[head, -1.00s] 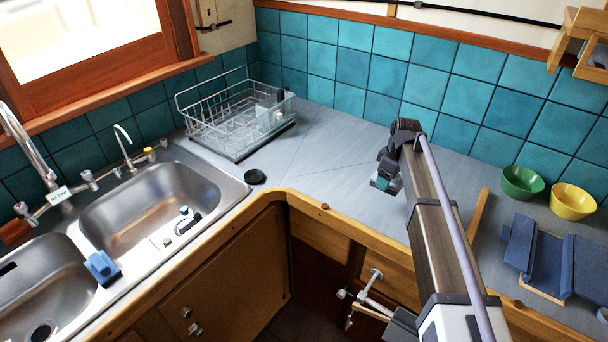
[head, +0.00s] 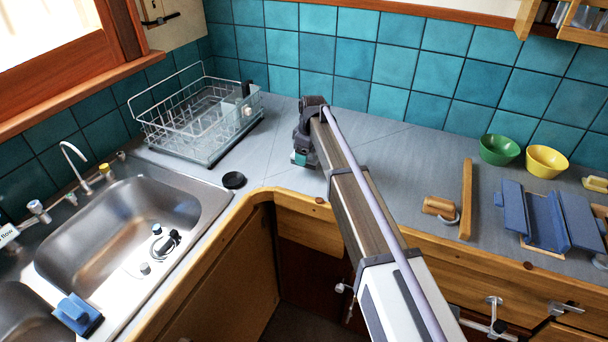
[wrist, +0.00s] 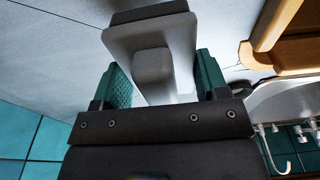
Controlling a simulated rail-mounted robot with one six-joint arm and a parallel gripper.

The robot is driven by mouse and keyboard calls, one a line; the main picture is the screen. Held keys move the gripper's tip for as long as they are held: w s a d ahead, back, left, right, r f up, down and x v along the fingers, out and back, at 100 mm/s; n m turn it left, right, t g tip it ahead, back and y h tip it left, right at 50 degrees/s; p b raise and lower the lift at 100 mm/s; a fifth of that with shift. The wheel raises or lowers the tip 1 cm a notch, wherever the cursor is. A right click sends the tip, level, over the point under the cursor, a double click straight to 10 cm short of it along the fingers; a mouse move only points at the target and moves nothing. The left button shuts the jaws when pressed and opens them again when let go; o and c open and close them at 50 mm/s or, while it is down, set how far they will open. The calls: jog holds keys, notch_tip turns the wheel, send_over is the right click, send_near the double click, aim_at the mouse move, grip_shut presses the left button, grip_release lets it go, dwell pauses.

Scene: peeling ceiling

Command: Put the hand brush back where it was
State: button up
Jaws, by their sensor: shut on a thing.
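My gripper (head: 300,158) is over the grey counter near the back corner, to the right of the dish rack. In the wrist view its two teal finger pads (wrist: 160,82) are closed on a pale grey piece, which I take to be the hand brush (wrist: 153,42). A dark strip shows at its far end. In the head view my wrist hides the brush, and its exact height over the counter cannot be told.
The wire dish rack (head: 203,153) stands left of my gripper, with a black disc (head: 233,180) in front. A wooden cylinder (head: 438,206), wooden bar (head: 466,198), green bowl (head: 499,149), yellow bowl (head: 546,161) and blue folded object (head: 545,222) are right. Clear counter lies between.

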jog(key=shift+f, duration=0.2)
notch_tip(320, 180, down, 4)
jog(key=b, duration=0.3)
jog(key=shift+b, duration=0.35)
jog(key=shift+r, duration=0.3)
jog(key=shift+f, duration=0.25)
jog(key=o, duration=1.5)
jog(key=shift+c, duration=0.2)
jog(key=r+p, duration=0.4)
jog(key=d+r+p, duration=0.1)
jog(key=r+p, duration=0.7)
jog(key=shift+s+d+r+p, duration=0.15)
jog(key=shift+s+r+p, duration=0.15)
jog(key=shift+r+p, duration=0.1)
jog(key=shift+f, duration=0.2)
jog(key=shift+d, duration=0.1)
